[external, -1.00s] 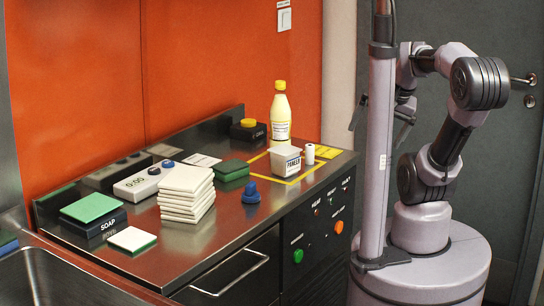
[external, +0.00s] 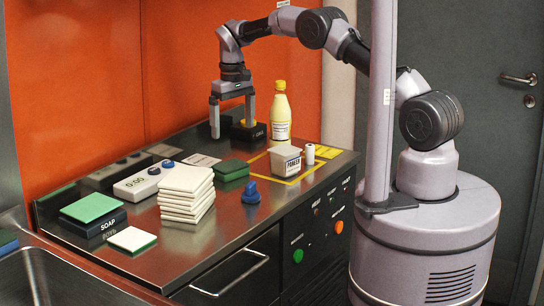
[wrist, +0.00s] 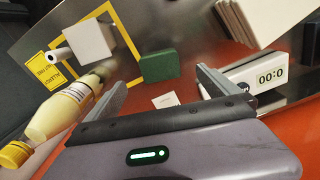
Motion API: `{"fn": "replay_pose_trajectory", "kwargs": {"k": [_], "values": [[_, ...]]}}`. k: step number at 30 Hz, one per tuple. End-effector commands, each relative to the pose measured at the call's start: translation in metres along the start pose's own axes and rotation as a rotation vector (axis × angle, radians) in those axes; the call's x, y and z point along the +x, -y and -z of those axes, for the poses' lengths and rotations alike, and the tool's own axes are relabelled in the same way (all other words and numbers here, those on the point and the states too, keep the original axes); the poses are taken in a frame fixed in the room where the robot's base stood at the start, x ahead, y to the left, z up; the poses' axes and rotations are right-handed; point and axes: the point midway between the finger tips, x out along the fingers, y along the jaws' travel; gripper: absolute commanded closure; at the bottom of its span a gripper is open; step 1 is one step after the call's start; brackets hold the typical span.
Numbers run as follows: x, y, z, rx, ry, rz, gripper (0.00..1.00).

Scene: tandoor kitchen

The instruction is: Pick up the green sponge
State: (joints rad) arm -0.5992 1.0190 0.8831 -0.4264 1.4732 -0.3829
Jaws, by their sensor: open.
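A dark green sponge-like block (external: 231,170) lies flat on the steel counter, right of a stack of white slabs. It also shows in the wrist view (wrist: 160,65), just beyond my fingertips. A lighter green pad (external: 90,207) lies on the black SOAP box at the left, and a white-topped pad with a green underside (external: 132,240) lies in front of it. My gripper (external: 232,132) is open and empty, pointing down at the back of the counter, behind the dark green block and apart from it. It also shows in the wrist view (wrist: 160,82).
The white stack (external: 186,193), a timer (external: 136,187) and a blue knob-like object (external: 251,193) stand around the dark green block. A yellow-capped bottle (external: 281,117), a PANEER tub (external: 286,163) and a black box with a yellow button stand near my gripper. The sink is front left.

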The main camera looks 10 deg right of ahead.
Motion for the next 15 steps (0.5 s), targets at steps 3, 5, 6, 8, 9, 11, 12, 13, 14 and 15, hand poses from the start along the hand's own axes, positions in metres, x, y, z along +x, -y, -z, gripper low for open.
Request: {"fn": "replay_pose_trajectory", "kwargs": {"k": [3, 5, 6, 8, 9, 11, 12, 13, 14, 15], "values": [[0.043, -0.001, -0.001, 0.001, 0.002, 0.000, 0.00], [0.056, -0.001, 0.000, 0.002, 0.001, 0.001, 0.00], [0.064, -0.001, 0.000, 0.002, 0.000, 0.000, 0.00], [0.072, -0.001, 0.000, 0.003, 0.000, 0.000, 0.00], [0.074, -0.001, 0.001, 0.002, -0.001, 0.000, 0.00], [0.078, -0.001, 0.001, 0.002, -0.002, 0.000, 0.00], [0.082, -0.002, 0.001, 0.003, -0.002, 0.000, 0.00], [0.086, -0.002, 0.002, 0.003, -0.002, 0.000, 0.00], [0.091, -0.002, 0.002, 0.003, -0.001, 0.000, 0.00], [0.099, -0.003, 0.003, 0.003, 0.000, 0.000, 0.00]]}}
